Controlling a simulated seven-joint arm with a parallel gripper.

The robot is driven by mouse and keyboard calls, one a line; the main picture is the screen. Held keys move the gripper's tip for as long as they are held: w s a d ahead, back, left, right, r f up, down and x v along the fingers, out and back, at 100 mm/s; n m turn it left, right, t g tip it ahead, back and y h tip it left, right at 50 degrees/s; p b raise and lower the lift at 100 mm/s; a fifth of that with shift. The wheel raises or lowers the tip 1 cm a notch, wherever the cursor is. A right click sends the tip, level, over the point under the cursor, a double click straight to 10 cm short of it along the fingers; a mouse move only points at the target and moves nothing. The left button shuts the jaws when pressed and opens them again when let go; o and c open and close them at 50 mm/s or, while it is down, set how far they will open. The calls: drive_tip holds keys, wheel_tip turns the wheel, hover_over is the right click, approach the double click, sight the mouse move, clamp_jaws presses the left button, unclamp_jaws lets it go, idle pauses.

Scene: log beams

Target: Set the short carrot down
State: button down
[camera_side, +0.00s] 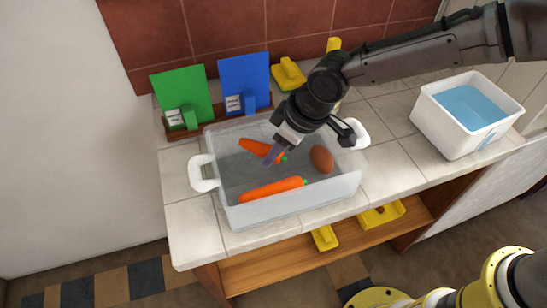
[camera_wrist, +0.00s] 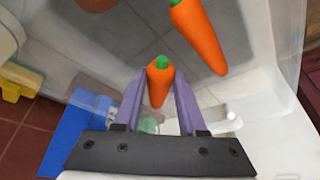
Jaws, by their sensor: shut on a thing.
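The short carrot (camera_side: 252,147) is inside the clear bin (camera_side: 285,215) on the counter, near its back left. My gripper (camera_side: 270,157) reaches down into the bin at the carrot's green-tipped end. I cannot tell whether the carrot touches the bin floor. A longer carrot (camera_side: 272,190) lies along the bin's front; it also shows in the wrist view (camera_wrist: 200,38), apart from the held one.
A brown potato-like thing (camera_side: 321,158) lies in the bin's right part. The bin has white handles (camera_side: 202,173). Green (camera_side: 182,96) and blue boards (camera_side: 244,82) stand in a rack behind. A white tub of blue liquid (camera_side: 420,112) stands right. Counter between bin and tub is clear.

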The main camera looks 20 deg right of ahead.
drive_tip(key=shift+w+a+f, duration=0.15)
drive_tip(key=shift+f, duration=1.65)
drive_tip(key=shift+f, duration=0.15)
drive_tip(key=shift+c, duration=2.4)
unclamp_jaws()
